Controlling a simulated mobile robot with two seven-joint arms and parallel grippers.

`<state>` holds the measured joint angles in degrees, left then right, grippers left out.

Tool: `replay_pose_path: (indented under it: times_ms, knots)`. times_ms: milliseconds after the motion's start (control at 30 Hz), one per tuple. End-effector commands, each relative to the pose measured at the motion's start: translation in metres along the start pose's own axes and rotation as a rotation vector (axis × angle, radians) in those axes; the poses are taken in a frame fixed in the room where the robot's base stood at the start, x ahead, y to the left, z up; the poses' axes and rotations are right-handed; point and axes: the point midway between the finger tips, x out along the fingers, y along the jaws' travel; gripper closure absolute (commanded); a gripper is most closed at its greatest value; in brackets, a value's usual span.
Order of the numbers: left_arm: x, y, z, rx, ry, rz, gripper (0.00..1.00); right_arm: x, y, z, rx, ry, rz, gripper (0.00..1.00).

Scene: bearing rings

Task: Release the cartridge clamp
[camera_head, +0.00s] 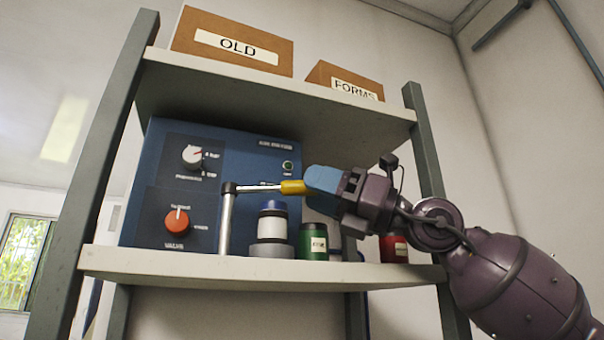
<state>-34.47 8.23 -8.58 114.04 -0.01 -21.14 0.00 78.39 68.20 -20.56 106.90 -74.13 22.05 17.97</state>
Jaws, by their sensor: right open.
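The clamp is a grey upright post (227,222) on the shelf, with a metal lever arm (258,188) reaching right from its top. The lever ends in a yellow grip (293,187). A white cartridge (271,228) with a dark blue cap stands upright in a grey base below the lever. My right gripper (312,186), with blue fingers, comes in from the right and is open at the end of the yellow grip. I cannot tell whether it touches the grip. The left gripper is out of view.
A blue control box (255,150) with a white knob, an orange valve knob and a green button stands behind. A green jar (313,240) and a red jar (393,248) stand on the lower shelf (190,263). Cardboard boxes labelled OLD (265,62) and FORMS (332,72) sit above.

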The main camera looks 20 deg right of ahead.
Motion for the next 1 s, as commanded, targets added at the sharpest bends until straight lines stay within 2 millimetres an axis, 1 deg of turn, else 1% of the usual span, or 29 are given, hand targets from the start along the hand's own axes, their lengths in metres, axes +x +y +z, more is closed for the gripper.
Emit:
replay_pose_path:
  times_ms: [33, 100, 233, 400, 600, 633, 933, 967, 1000]
  knots:
    - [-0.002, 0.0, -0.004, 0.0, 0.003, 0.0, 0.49, 0.008, 0.001, 0.002, 0.001, 0.0, 0.002, 0.49]
    - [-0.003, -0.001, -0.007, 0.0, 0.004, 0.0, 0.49, 0.016, 0.001, 0.002, 0.001, -0.001, 0.002, 0.49]
    - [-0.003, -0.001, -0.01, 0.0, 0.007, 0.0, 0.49, 0.026, 0.0, 0.001, 0.001, 0.0, 0.001, 0.49]
    - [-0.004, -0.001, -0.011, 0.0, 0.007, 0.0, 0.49, 0.03, 0.0, 0.0, 0.001, 0.0, 0.0, 0.49]
    - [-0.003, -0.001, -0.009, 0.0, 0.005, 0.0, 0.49, 0.03, 0.0, -0.001, 0.002, -0.001, 0.0, 0.49]
    - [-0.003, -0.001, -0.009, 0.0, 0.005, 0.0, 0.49, 0.03, 0.0, -0.001, 0.002, -0.001, 0.0, 0.51]
    - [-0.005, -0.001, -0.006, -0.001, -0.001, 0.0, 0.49, 0.03, 0.0, -0.001, 0.002, -0.001, 0.0, 0.97]
    - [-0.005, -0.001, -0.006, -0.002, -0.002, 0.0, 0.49, 0.03, 0.0, -0.001, 0.002, -0.001, 0.0, 1.0]
    - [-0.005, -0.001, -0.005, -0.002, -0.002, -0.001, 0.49, 0.03, 0.0, -0.001, 0.002, -0.001, 0.0, 1.0]
